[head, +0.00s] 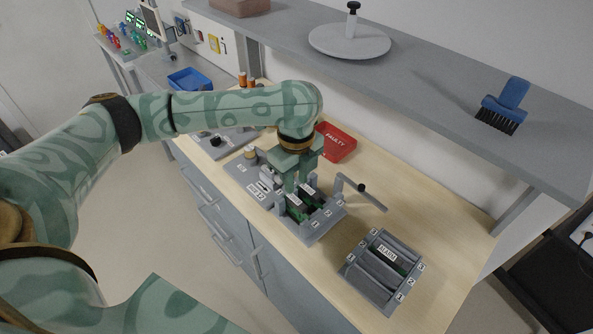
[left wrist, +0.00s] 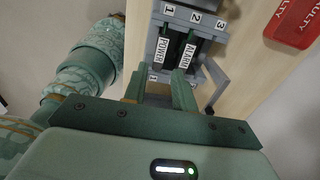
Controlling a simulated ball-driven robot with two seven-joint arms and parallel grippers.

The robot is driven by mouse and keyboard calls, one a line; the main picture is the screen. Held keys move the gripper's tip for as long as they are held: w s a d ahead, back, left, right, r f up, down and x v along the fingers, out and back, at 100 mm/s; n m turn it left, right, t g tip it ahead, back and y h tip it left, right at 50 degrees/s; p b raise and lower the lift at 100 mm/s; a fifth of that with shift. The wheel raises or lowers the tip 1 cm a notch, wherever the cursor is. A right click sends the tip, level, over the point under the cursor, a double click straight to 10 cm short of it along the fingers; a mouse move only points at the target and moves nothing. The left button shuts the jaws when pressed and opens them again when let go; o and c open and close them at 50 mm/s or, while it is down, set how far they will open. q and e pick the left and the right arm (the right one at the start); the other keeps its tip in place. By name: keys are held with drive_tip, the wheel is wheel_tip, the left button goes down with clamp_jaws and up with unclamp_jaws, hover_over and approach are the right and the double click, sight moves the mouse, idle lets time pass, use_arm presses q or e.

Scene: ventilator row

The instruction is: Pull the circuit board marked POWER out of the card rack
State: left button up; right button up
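The card rack (head: 322,232) is grey, with numbered slots, and stands on the wooden bench. In the left wrist view the rack (left wrist: 158,12) holds the POWER board (left wrist: 162,50) in the slot marked 1 and the ALARM board (left wrist: 186,54) in the slot marked 2; slot 3 looks empty. Both have white labels. My left gripper (head: 297,186) points down at the rack. In the left wrist view its fingers (left wrist: 160,88) are apart with nothing visibly held, just below the POWER label. Whether they touch the board I cannot tell. My right gripper is not in view.
A second grey rack (head: 383,272) with a labelled board stands to the right. A red FAULTY tray (head: 337,142) lies behind. A black-knobbed lever (head: 361,188) stands beside the card rack. A shelf (head: 430,75) overhangs the back. Bare bench (head: 440,225) is free at right.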

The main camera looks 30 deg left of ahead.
sight(297, 200)
use_arm(q)
wheel_tip(297, 200, down, 14)
drive_tip(key=b, duration=0.4)
drive_tip(key=shift+r+b, duration=0.15)
drive_tip(key=shift+b, duration=0.15)
clamp_jaws()
drive_tip(key=shift+r, duration=0.15)
wheel_tip(297, 200, up, 8)
drive_tip(key=p, duration=0.9)
drive_tip(key=shift+p, duration=0.4)
drive_tip(key=shift+r+p, duration=0.2)
drive_tip(key=shift+p, duration=0.1)
drive_tip(key=shift+s, duration=0.15)
